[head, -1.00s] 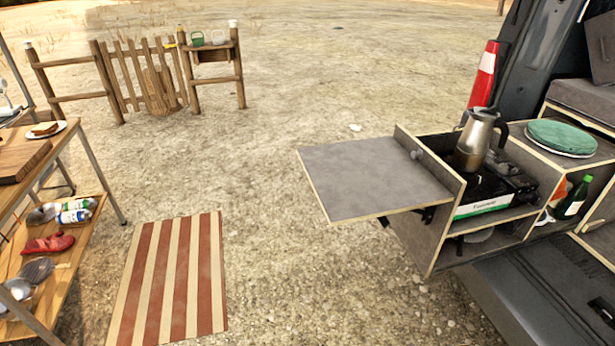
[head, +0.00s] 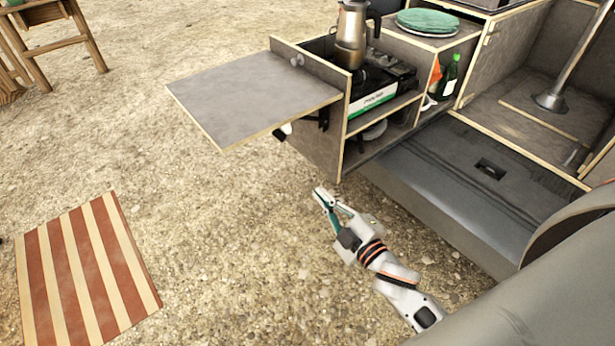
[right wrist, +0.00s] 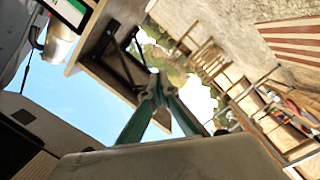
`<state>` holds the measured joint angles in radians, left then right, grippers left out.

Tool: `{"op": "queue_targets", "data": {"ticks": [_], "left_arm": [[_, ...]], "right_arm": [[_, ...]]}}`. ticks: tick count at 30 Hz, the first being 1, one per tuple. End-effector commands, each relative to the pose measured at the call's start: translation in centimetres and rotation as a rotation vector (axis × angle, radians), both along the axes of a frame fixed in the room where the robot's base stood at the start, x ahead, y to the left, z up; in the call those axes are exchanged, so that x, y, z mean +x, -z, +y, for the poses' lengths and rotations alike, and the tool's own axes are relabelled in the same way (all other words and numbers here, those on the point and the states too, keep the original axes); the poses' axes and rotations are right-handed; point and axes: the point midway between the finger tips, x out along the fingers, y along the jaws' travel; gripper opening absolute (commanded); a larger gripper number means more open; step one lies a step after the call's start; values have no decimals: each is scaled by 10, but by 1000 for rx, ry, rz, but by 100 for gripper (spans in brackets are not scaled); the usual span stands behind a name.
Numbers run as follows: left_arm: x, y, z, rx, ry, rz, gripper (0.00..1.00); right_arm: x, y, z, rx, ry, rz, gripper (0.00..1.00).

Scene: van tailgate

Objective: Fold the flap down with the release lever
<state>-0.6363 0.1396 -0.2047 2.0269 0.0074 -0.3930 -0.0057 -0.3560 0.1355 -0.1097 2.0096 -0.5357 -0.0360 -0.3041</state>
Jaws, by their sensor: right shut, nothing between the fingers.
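The grey flap (head: 250,95) stands out level from the left side of the kitchen box (head: 312,145). A dark folding bracket (head: 323,117) shows under it, with a small dark and white part (head: 283,131) at the flap's near edge; I cannot tell for sure which is the release lever. My right gripper (head: 318,192) is shut and empty, below and in front of the box, apart from the flap. In the right wrist view its green fingers (right wrist: 158,85) meet at the tips, and the bracket (right wrist: 125,62) shows beyond them. My left gripper is not in view.
A moka pot (head: 351,35) stands on the stove (head: 372,95) in the box. A green plate stack (head: 427,21) and a bottle (head: 448,76) are to its right. The dark tailgate sill (head: 440,185) is right of my gripper. A striped mat (head: 85,270) lies left on open gravel.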

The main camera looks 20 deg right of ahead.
Motion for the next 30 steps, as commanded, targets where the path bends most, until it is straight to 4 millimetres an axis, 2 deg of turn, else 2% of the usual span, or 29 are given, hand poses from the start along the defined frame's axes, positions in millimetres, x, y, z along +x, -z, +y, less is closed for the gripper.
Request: {"op": "queue_targets", "data": {"ticks": [1, 3, 6, 10, 20, 30], "left_arm": [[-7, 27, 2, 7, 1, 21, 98], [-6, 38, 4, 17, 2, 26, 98], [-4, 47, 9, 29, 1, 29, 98], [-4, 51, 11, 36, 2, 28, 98], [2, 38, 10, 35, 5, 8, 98], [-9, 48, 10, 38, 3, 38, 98]], "right_arm": [[13, 5, -3, -106, -10, -71, 0], [29, -12, -2, -252, -25, -177, 0], [42, -30, 0, -420, -39, -287, 0], [50, -43, 2, -540, -45, -363, 0], [66, -58, 7, -571, -45, -390, 0], [95, -65, 15, -570, -45, -389, 0]]}}
